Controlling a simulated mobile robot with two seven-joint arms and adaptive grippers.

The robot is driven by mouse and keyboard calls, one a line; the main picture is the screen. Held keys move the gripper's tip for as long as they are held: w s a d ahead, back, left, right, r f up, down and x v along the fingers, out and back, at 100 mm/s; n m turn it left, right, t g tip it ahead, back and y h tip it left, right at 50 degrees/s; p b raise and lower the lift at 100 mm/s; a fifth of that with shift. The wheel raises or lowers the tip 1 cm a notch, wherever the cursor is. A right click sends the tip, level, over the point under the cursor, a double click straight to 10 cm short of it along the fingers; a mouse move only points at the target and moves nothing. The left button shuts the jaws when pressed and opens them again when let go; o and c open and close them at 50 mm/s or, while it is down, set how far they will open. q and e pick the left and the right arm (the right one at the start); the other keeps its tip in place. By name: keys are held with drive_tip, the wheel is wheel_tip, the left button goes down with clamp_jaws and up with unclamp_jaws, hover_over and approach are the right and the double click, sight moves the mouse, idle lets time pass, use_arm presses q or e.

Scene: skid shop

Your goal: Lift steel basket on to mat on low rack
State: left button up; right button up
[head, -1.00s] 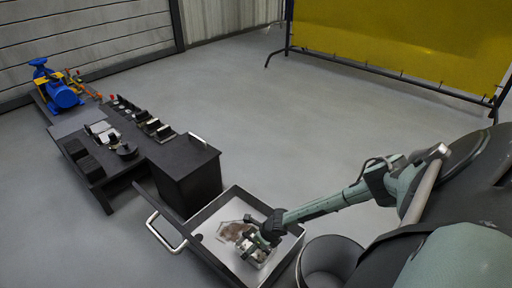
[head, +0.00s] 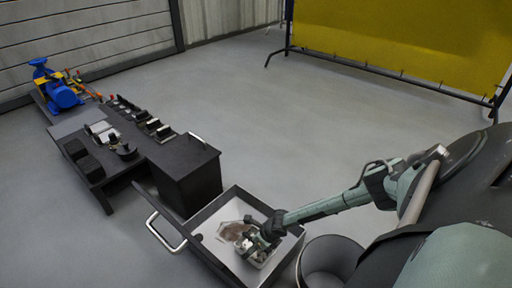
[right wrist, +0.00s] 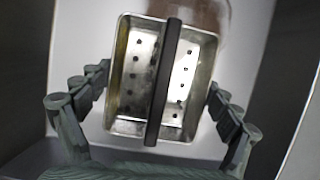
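The steel basket (right wrist: 187,75) is a small, shiny rectangular pan with rows of holes and a black handle bar (right wrist: 162,85) across its top. It sits in a pale shallow tray (head: 212,217) with raised walls in the head view, where it shows small and partly covered by my gripper (head: 259,258). My right gripper (right wrist: 158,80) is open, its fingers on either side of the basket. The handle bar lies between the fingers, which appear apart from the basket. My left gripper is out of view. I cannot pick out the mat or low rack with certainty.
A brown patch (head: 233,231) marks the tray floor beside the basket. A round grey bin (head: 330,262) stands right of the tray. A dark bench (head: 165,150) with several small parts and a blue pump (head: 63,93) extends left. Open floor lies beyond.

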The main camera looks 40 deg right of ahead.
drive_tip(key=c, duration=0.6)
drive_tip(key=shift+o, duration=0.2)
